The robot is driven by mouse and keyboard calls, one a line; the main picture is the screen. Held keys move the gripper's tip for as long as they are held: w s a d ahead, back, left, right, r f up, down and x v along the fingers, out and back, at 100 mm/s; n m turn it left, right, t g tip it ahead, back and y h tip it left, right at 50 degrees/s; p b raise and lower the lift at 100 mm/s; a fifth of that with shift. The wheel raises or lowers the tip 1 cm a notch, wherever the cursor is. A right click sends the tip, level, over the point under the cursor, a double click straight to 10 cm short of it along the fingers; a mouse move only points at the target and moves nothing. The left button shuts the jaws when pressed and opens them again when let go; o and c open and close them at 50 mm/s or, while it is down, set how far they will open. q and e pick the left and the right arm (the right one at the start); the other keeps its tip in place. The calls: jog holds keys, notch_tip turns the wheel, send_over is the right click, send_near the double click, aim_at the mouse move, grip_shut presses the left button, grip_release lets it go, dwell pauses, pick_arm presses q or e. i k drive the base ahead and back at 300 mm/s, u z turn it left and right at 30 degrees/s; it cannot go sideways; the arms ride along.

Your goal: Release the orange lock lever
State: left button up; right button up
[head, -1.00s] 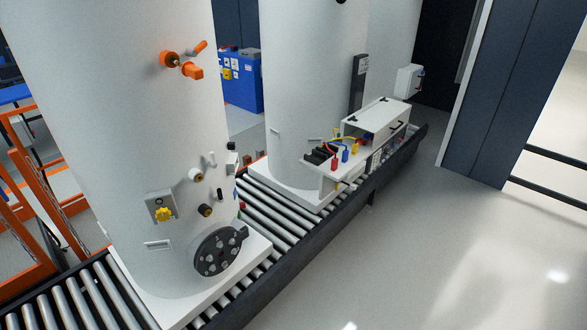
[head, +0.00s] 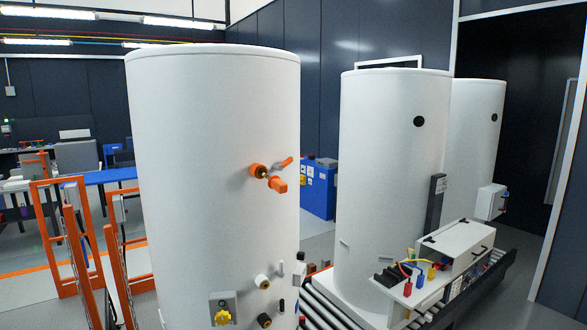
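An orange fitting with a handle-like part (head: 277,184) and a second orange lever-like part (head: 285,163) is on the side of the nearest white tank (head: 205,170). I cannot tell for sure whether one of these is the lock lever. Neither of my grippers is in view. Nothing is seen touching the orange parts.
More white tanks (head: 385,180) stand behind on the roller conveyor (head: 335,312). A white box with coloured connectors (head: 458,240) sits beside the second tank. Orange frames (head: 88,225) stand left of the nearest tank. A blue cabinet (head: 318,195) is behind.

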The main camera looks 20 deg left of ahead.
aim_at(280, 167)
jog(key=z, duration=0.6)
jog(key=i, duration=1.2)
jog(key=u, duration=0.6)
